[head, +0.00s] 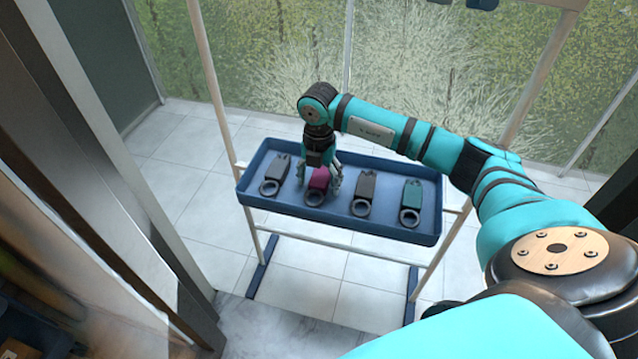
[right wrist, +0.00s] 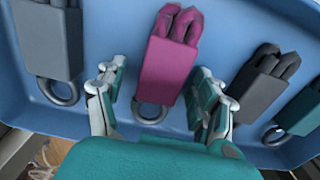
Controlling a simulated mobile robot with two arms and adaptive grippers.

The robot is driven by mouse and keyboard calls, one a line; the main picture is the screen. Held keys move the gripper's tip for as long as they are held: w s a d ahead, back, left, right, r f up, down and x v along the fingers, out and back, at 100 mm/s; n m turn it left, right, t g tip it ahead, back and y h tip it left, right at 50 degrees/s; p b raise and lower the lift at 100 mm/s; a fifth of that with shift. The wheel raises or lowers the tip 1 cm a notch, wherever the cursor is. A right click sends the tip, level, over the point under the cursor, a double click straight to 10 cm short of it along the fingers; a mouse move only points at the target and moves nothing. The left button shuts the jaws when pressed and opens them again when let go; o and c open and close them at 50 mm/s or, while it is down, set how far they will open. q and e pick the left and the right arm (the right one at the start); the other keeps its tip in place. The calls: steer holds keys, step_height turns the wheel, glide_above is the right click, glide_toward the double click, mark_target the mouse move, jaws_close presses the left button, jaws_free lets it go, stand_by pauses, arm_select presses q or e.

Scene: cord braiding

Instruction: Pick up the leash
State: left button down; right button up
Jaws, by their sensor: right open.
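Several leash-like bundles, each with a block-shaped band and a grey ring, lie in a row in a blue tray (head: 430,239). The magenta bundle (head: 319,180) is second from the left; it also shows in the right wrist view (right wrist: 168,62). My right gripper (head: 320,188) points down over it and is open. In the right wrist view my right gripper (right wrist: 160,88) has one finger on each side of the magenta bundle, with visible gaps. The ring of the magenta bundle shows between the fingers. My left gripper is not in view.
A dark grey bundle (head: 274,175) lies left of the magenta one. Another dark grey bundle (head: 363,192) and a teal bundle (head: 411,201) lie to its right. The tray has raised walls and sits on a light frame. Tall windows stand behind.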

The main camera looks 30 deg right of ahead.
mark_target(319, 179)
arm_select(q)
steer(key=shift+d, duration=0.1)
arm_select(e)
steer(key=shift+d, duration=0.1)
steer(key=c, duration=1.3)
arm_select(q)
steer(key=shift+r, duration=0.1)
arm_select(e)
steer(key=shift+c, duration=0.2)
